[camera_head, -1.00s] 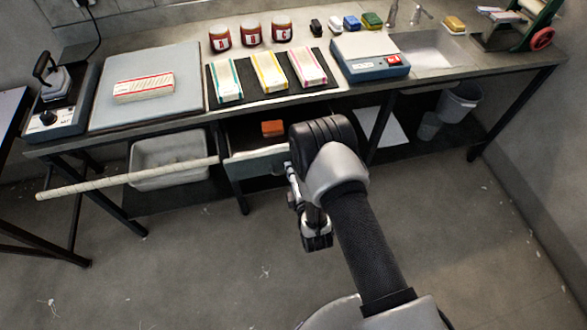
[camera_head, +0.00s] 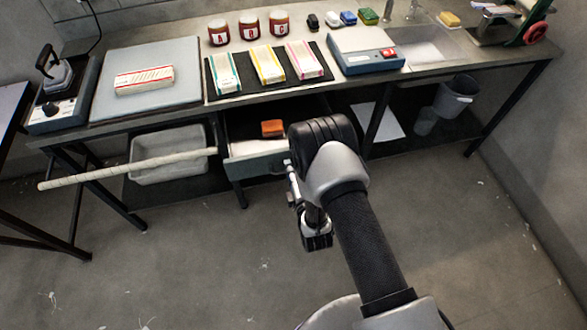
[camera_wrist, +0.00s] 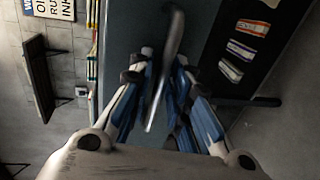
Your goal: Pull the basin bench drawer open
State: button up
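The basin bench (camera_head: 300,95) stands against the wall with its basin (camera_head: 425,52) at the right end. Below its top, the grey-green drawer (camera_head: 250,149) is partly open, with an orange block (camera_head: 272,128) inside. My arm covers the drawer's right part and its handle in the head view. In the wrist view, the curved metal handle (camera_wrist: 172,40) passes between the two fingers of my gripper (camera_wrist: 163,62), which look closed about it. The drawer front (camera_wrist: 128,30) is the dark panel behind them. Several blocks (camera_wrist: 240,50) show inside the drawer at right.
A pale rod (camera_head: 125,169) sticks out left of the drawer, by a grey tub (camera_head: 165,160) on the lower shelf. A bucket (camera_head: 455,95) hangs under the bench at right. The bench's dark legs reach the floor. The floor (camera_head: 190,265) in front is mostly clear.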

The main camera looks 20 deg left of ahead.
jog(key=v, duration=1.2)
dwell(0.3)
jog(key=w+r+m+h, duration=0.2)
jog(key=w+r+m, duration=0.25)
jog(key=w, duration=0.25)
jog(key=w+d+r+m+g+h, duration=0.2)
jog(key=d+r+m, duration=0.2)
jog(key=r, duration=0.4)
jog(key=w+d+r+m+g+h, duration=0.1)
jog(key=w+d+r+m, duration=0.1)
jog(key=d+r+m, duration=0.45)
jog(key=s+d+r+m+g+h, duration=0.2)
jog(key=s+d+r+m+g, duration=0.15)
jog(key=s+d+r, duration=0.7)
jog(key=s+d+r+m+g, duration=0.1)
jog(key=s+r+m, duration=0.2)
jog(key=s, duration=0.5)
jog(key=s+d+r+m+g+h, duration=0.1)
jog(key=s+d+r+m, duration=0.1)
jog(key=s, duration=0.6)
jog(key=shift+s+r+m, duration=0.2)
jog(key=shift+r+m, duration=0.15)
jog(key=shift+m, duration=0.1)
